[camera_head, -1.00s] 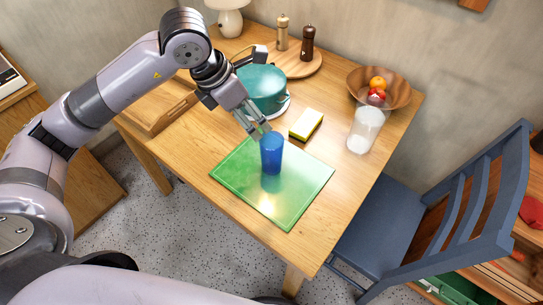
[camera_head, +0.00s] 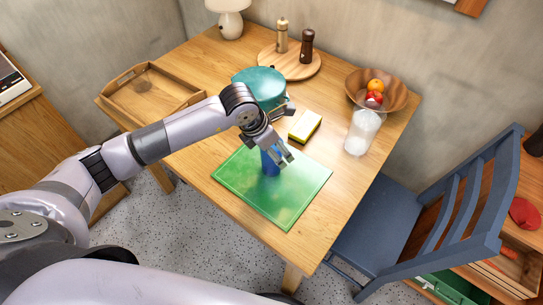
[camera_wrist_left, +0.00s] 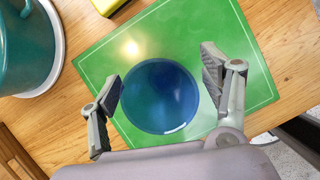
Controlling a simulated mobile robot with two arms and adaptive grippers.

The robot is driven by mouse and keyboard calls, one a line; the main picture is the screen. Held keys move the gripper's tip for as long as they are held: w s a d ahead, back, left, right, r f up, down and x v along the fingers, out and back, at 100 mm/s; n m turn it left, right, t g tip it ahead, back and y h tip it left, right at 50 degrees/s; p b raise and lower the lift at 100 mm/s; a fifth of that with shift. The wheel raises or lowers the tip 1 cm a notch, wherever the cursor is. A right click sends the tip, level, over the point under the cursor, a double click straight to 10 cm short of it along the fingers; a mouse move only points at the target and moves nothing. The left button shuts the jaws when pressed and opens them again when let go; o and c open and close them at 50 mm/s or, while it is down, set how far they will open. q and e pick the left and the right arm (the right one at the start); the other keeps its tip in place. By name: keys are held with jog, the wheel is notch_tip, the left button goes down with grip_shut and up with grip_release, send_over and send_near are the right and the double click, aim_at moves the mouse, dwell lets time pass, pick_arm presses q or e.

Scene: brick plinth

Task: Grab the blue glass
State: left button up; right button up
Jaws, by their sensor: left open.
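The blue glass (camera_head: 269,164) stands upright on the green cutting board (camera_head: 298,197) in the head view, partly hidden by my left gripper. In the left wrist view the glass (camera_wrist_left: 160,97) is seen from above as a round blue rim. My left gripper (camera_head: 281,158) is over the glass, pointing down. Its two fingers (camera_wrist_left: 168,90) are spread on either side of the glass, with a visible gap on each side in the left wrist view. It is open and empty. My right gripper is not in view.
A teal pot (camera_head: 261,86) stands close behind the left wrist. A yellow sponge (camera_head: 305,126) lies behind the board. A wooden tray (camera_head: 137,93) is at the left.

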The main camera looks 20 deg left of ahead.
pick_arm(q)
jog(key=shift+x, duration=0.8)
jog(key=shift+a, duration=0.1)
jog(key=shift+c, duration=0.2)
jog(key=c, duration=1.3)
jog(key=shift+r, duration=0.1)
jog(key=shift+c, duration=0.6)
jog(key=shift+r, duration=0.1)
